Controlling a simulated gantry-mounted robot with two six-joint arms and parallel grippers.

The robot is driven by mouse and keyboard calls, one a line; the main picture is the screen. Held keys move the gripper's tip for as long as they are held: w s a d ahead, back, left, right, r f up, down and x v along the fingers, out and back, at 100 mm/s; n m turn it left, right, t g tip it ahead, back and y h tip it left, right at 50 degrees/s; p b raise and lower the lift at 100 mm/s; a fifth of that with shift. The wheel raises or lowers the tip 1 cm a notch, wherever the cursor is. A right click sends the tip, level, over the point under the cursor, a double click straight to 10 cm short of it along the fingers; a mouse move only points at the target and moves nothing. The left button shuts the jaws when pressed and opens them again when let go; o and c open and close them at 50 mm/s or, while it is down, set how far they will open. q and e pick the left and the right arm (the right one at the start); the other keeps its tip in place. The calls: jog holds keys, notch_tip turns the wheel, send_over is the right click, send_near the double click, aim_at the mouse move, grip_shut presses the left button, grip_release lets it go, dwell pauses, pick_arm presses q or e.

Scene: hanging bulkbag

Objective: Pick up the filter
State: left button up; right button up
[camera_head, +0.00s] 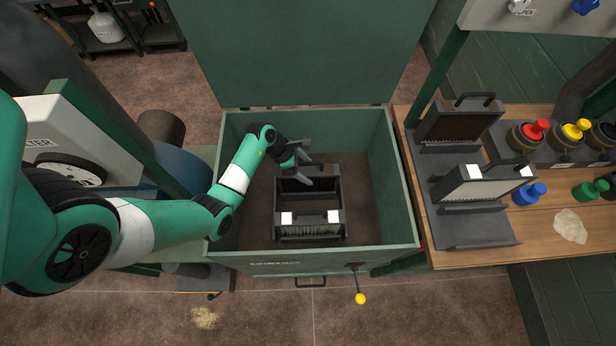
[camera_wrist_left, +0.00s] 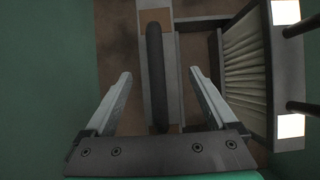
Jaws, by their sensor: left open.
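Two filters sit in a dark rack inside the open green box (camera_head: 400,215). The rear filter (camera_head: 292,186) is dark, and the front filter (camera_head: 308,231) has pale pleats and two white corner patches. My left gripper (camera_head: 308,166) is open above the rear filter. In the left wrist view, the dark handle bar (camera_wrist_left: 156,60) of the rear filter lies between my open fingers (camera_wrist_left: 160,74); I cannot tell how far below them it is. The pale-pleated filter (camera_wrist_left: 245,65) shows at right there. My right gripper is not in view.
The box walls and raised lid (camera_head: 300,50) surround my left gripper. A wooden bench (camera_head: 480,240) at right holds a dark filter (camera_head: 458,125), a pale filter (camera_head: 480,188) and several coloured knobs. The box floor (camera_head: 370,190) right of the rack is clear.

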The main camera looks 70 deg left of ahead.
pick_arm(q)
jog(key=shift+x, duration=0.8)
jog(key=shift+c, duration=0.2)
grip_shut()
